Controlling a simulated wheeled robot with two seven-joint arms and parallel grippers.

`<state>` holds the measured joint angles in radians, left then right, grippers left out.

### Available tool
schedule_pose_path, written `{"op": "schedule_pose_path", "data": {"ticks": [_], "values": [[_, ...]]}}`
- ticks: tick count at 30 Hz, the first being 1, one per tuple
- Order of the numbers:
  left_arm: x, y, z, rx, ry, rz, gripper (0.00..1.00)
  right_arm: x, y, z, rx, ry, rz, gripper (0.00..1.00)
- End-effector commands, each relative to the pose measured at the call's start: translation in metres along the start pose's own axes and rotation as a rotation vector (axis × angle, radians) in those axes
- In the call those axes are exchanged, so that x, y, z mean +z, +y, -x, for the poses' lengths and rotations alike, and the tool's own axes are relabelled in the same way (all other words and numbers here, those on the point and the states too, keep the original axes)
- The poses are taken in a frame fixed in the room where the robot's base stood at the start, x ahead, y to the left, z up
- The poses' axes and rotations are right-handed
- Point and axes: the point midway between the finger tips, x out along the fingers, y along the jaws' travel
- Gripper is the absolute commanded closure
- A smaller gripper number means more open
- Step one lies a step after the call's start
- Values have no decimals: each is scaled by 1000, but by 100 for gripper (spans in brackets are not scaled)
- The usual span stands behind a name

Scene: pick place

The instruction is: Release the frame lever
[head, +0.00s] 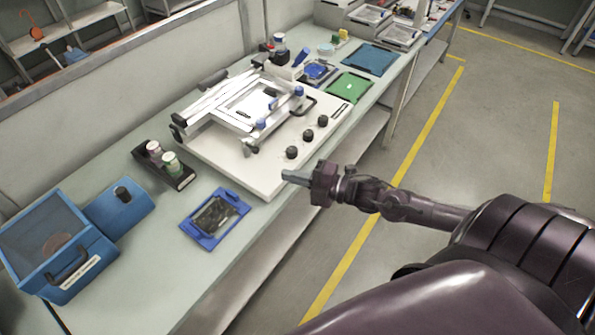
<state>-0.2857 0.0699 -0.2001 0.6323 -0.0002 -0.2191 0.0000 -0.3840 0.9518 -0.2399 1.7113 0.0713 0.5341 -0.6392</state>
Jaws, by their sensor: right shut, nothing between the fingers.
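A white screen-printing press (262,176) stands on the bench, with a light rectangular frame (251,102) lying low over its bed. A blue-tipped lever (298,92) sits at the frame's right side, and a larger blue handle (301,57) stands at its back. I cannot tell which of them is the frame lever. My right gripper (290,177) is shut and empty. It is off the press's front right edge, apart from the levers. My left gripper is out of view.
Black knobs (308,135) stick up along the press's front right. A blue tray (215,217), a bottle holder (164,165) and a blue lidded box (60,245) stand at the left. Green (349,86) and blue mats (369,59) lie behind. The floor at right is clear.

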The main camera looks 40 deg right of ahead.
Motion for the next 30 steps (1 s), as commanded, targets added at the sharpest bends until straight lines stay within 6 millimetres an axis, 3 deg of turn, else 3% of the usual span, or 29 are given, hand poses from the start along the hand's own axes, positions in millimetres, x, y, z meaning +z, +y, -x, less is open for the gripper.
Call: {"op": "schedule_pose_path", "data": {"ticks": [9,24,28,30], "values": [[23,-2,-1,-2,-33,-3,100,-1,0,13,0,1,0,100],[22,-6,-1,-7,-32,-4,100,0,-1,13,0,-4,-3,100],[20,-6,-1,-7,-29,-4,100,20,-23,20,-25,-83,-59,100],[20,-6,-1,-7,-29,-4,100,41,-50,30,-55,-176,-131,100]]}}
